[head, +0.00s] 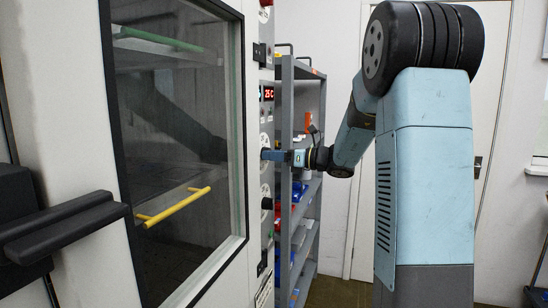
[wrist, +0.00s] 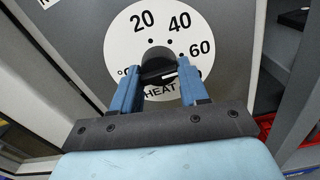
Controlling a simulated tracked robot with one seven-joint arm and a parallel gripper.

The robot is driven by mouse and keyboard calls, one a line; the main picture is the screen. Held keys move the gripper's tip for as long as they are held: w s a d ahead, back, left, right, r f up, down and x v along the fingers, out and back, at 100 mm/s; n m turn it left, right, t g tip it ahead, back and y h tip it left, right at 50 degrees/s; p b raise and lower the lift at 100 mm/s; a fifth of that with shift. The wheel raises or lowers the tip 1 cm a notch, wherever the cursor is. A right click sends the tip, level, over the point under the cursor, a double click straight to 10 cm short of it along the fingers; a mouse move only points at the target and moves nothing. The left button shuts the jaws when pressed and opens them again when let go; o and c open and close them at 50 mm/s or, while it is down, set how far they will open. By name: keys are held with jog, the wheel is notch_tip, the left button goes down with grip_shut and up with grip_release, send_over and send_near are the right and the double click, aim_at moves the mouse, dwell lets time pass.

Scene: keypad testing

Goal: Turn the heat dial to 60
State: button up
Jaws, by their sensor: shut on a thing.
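The heat dial (wrist: 158,66) is a black knob on a round white scale plate, seen near the top middle of the wrist view. The plate reads 20, 40 and 60 clockwise, with HEAT below; its lower part is partly hidden by my fingers. My gripper (wrist: 158,72) has one blue finger on each side of the knob and is shut on it. A short white mark shows on the knob's lower right; its exact reading is unclear. In the head view my gripper (head: 270,154) reaches left to the control panel, where the knob is hidden.
The oven-like cabinet has a large glass door (head: 180,130) with a yellow handle (head: 178,205) behind it. A red display (head: 268,94) reading about 25 C sits above the dial, and another dial (head: 266,203) below. A grey shelf rack (head: 300,240) stands close behind my gripper.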

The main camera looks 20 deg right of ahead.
jog(key=o, duration=1)
jog(key=shift+o, duration=0.2)
jog(key=shift+d, duration=0.15)
jog(key=v, duration=1.3)
jog(key=shift+s+d, duration=0.25)
jog(key=shift+a+f, duration=0.1)
jog(key=s+a+f+n+g+h, duration=0.2)
jog(key=s+a+n+g+h, duration=0.15)
jog(key=s+a+n, duration=0.35)
jog(key=s+a+f+n+g+h, duration=0.2)
jog(key=s+a+n+g, duration=0.25)
jog(key=s+a, duration=0.35)
jog(key=s+d+f+n+t+h, duration=0.2)
jog(key=s+n+h, duration=0.7)
jog(key=s+n, duration=0.5)
jog(key=shift+d+f+n+t, duration=0.25)
jog(key=shift+d+n+t, duration=0.25)
jog(key=shift+d+n, duration=0.3)
